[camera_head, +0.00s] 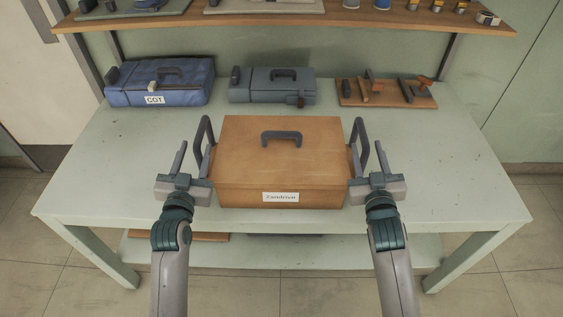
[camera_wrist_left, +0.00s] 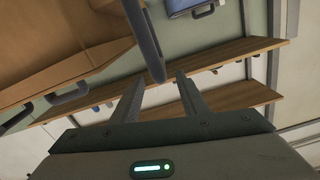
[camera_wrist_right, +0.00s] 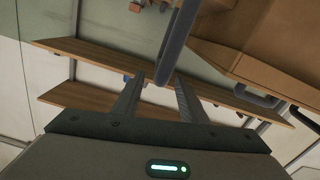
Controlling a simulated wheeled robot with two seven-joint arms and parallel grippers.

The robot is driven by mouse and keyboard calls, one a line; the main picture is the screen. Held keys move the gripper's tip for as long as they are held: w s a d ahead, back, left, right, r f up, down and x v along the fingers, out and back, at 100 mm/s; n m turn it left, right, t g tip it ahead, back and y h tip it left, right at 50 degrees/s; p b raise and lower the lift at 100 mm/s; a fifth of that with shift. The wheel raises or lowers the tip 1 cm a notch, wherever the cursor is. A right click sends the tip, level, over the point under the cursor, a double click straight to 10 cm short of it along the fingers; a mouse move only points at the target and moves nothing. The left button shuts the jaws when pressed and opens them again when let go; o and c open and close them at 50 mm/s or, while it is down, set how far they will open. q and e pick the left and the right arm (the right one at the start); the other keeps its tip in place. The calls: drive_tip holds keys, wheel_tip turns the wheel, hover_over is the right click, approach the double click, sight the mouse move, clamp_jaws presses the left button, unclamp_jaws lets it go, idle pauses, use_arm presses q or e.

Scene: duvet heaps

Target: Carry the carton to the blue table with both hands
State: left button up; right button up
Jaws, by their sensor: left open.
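The carton (camera_head: 240,165) is a brown box on a pale green table (camera_head: 100,185). It has a dark top handle, a white label on its front and a grey loop handle on each side. My left gripper (camera_head: 196,158) is at the left side handle (camera_head: 202,135); its fingers are apart, with the handle bar (camera_wrist_left: 145,40) at the gap between the tips. My right gripper (camera_head: 365,158) is likewise open at the right side handle (camera_head: 359,135), with the bar (camera_wrist_right: 176,45) at its finger gap. Neither gripper visibly clamps a handle. No blue table is in view.
A blue case (camera_head: 190,88) labelled COT, a grey-blue case (camera_head: 265,88) and a wooden board (camera_head: 385,99) with tools stand behind the carton. A wooden shelf (camera_head: 290,19) hangs above the back. The table is clear left and right of the carton.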

sight(205, 118)
use_arm(q)
drive_tip(key=w, duration=0.8)
drive_tip(key=shift+d, duration=0.1)
use_arm(e)
drive_tip(key=w, duration=0.8)
drive_tip(key=shift+d, duration=0.1)
use_arm(q)
clamp_jaws()
use_arm(e)
clamp_jaws()
